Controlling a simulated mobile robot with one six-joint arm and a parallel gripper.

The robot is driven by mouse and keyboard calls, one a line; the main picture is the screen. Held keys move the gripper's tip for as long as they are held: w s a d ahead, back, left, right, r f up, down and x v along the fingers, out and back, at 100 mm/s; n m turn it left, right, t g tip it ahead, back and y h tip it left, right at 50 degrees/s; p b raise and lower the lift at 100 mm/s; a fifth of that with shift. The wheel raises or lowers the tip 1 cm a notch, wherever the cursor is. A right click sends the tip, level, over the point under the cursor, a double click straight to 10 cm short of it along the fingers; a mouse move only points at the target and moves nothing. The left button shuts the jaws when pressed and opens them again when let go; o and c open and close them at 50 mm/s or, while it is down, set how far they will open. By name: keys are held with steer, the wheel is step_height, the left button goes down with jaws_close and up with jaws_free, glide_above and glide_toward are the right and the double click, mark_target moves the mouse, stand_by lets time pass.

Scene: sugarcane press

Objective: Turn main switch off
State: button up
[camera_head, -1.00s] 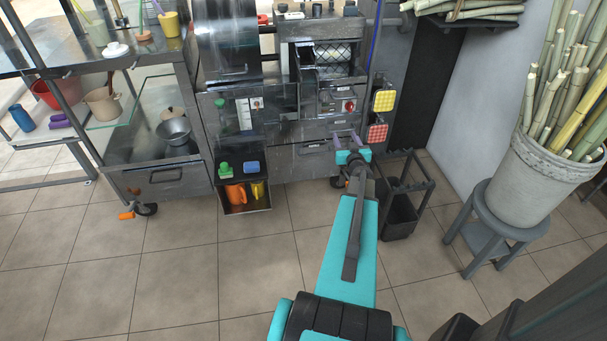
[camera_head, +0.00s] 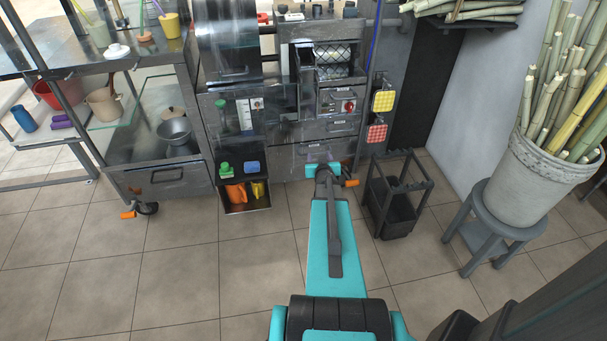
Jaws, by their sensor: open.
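A red round knob (camera_head: 349,106), which looks like the main switch, sits on a small control panel (camera_head: 327,108) at the front of the metal press. The knob is small, so I cannot tell which way it is turned. My gripper (camera_head: 322,164) is at the far end of my teal arm, below the panel and a little left of the knob in the picture. It is apart from the knob, in front of the press's lower drawers. Its fingers are hard to make out against the dark metal; it is open and nothing shows in it.
A yellow checked pad (camera_head: 383,101) and a red checked pad (camera_head: 377,133) hang right of the panel. A black rack (camera_head: 398,205) stands on the floor at right. A low shelf (camera_head: 245,205) holds bottles at left. The floor in front is open.

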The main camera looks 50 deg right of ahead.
steer(key=w+a+f+g+y+p, duration=0.1)
steer(key=a+f, duration=0.4)
steer(key=a, duration=0.3)
steer(key=shift+w+g, duration=0.15)
steer(key=shift+g, duration=0.25)
